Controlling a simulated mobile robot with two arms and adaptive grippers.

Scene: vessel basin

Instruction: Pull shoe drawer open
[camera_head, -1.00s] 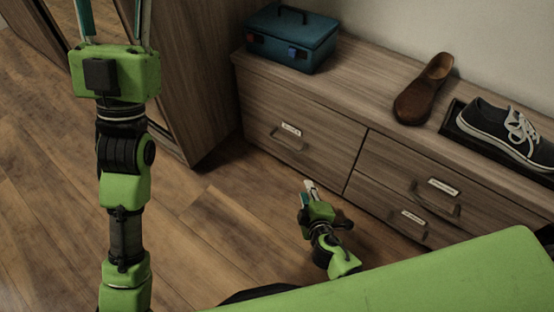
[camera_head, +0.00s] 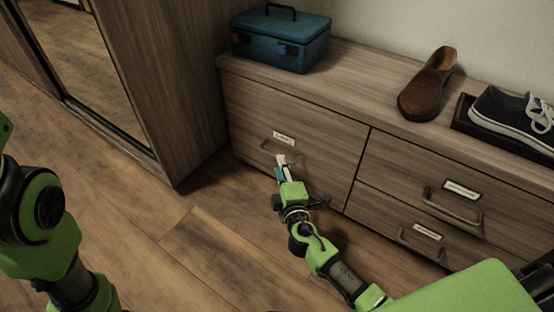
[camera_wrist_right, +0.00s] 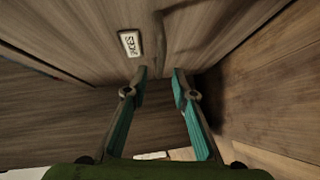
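The large left drawer (camera_head: 315,135) of the low wooden cabinet is shut, its front flush. It carries a small white label (camera_head: 284,138) and a bar handle (camera_head: 267,150) below it. My right gripper (camera_head: 281,163) is at the handle in the head view. In the wrist view my right gripper (camera_wrist_right: 159,72) is open, its teal fingers apart with nothing between them. My left gripper is out of view.
Two smaller drawers with handles (camera_head: 453,207) (camera_head: 420,245) are on the right. On the cabinet top (camera_head: 370,75) are a teal box (camera_head: 281,42), a brown shoe (camera_head: 428,85) and a dark sneaker (camera_head: 512,115) on a tray. A wardrobe (camera_head: 170,75) stands left; floor between is clear.

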